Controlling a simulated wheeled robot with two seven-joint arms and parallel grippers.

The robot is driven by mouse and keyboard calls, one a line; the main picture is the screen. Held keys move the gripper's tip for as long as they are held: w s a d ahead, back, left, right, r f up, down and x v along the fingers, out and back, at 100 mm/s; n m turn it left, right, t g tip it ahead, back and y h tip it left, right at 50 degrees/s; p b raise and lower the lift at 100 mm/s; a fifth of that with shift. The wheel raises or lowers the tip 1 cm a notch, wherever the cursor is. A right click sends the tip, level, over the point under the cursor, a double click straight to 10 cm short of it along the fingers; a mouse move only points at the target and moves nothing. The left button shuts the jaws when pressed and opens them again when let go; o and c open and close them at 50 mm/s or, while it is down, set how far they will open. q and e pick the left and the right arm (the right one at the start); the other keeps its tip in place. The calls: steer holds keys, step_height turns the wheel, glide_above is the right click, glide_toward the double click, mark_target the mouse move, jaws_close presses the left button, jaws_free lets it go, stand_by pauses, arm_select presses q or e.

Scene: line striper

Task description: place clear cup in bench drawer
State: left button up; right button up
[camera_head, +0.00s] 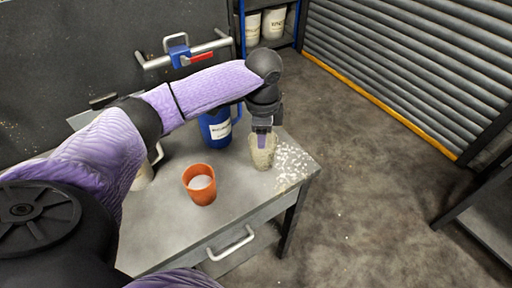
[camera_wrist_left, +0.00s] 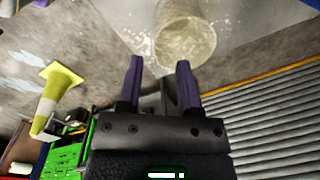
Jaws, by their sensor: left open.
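The clear cup (camera_head: 262,155) stands on the right part of the grey bench, beside a scatter of white specks. It also shows at the top of the left wrist view (camera_wrist_left: 185,38), beyond my fingertips. My left gripper (camera_head: 262,138) points down at the cup in the head view and partly hides it. In the left wrist view its two purple fingers (camera_wrist_left: 159,62) are apart with nothing between them; whether they touch the cup I cannot tell. The bench drawer (camera_head: 240,252) has a white handle and lies under the front edge of the top; it looks shut. My right gripper does not show.
An orange cup (camera_head: 200,186) with pale contents stands left of the clear cup. A blue jug (camera_head: 216,128) stands behind. A pale handled container (camera_head: 147,172) is partly hidden by my arm. Open floor (camera_head: 380,190) lies right of the bench.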

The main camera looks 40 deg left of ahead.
mark_target(261, 161)
arm_select(q)
step_height(261, 161, down, 8)
steer(key=b, duration=0.2)
steer(key=shift+s+b, duration=0.1)
steer(key=shift+b, duration=0.25)
steer(key=shift+f, duration=0.45)
steer(key=shift+r, duration=0.1)
steer(key=shift+c, duration=0.3)
jaws_close()
